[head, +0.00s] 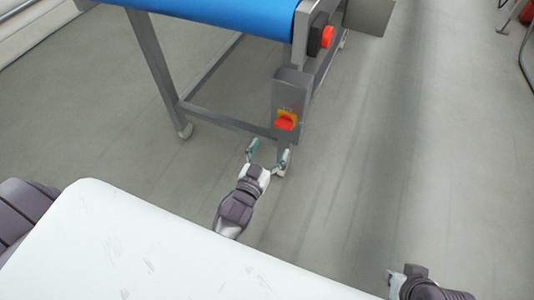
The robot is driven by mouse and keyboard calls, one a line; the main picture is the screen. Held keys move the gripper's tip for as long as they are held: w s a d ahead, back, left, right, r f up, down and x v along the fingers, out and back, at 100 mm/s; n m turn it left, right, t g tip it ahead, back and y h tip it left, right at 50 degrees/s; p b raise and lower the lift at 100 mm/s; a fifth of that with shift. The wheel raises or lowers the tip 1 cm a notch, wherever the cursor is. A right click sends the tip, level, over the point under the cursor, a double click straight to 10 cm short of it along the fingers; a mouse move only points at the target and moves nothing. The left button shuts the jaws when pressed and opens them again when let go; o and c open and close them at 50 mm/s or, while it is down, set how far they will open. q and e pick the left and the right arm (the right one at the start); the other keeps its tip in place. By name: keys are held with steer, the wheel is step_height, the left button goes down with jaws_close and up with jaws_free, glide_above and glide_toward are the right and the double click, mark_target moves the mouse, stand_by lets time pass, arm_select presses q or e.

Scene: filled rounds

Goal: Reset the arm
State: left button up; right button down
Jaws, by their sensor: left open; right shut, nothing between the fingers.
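My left gripper (268,155) is open and empty, in the middle of the head view. Its two fingers are spread, in front of the lower frame of the conveyor (215,12). It shows close to the frame's near leg; I cannot tell whether they touch. The middle of my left arm is hidden by a white surface in the foreground. My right gripper (393,282) is at the bottom right, only partly in view. It is shut and holds nothing that I can see.
The conveyor has a blue belt and grey metal legs. A grey switch box (290,92) with a red and yellow switch (286,121) is on its near leg. A red button (327,37) is above. A scuffed white surface (130,250) fills the lower left. The grey floor (420,150) at right is clear.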

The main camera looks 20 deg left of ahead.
arm_select(q)
steer(key=shift+s, duration=1.05)
steer(key=shift+a, duration=0.15)
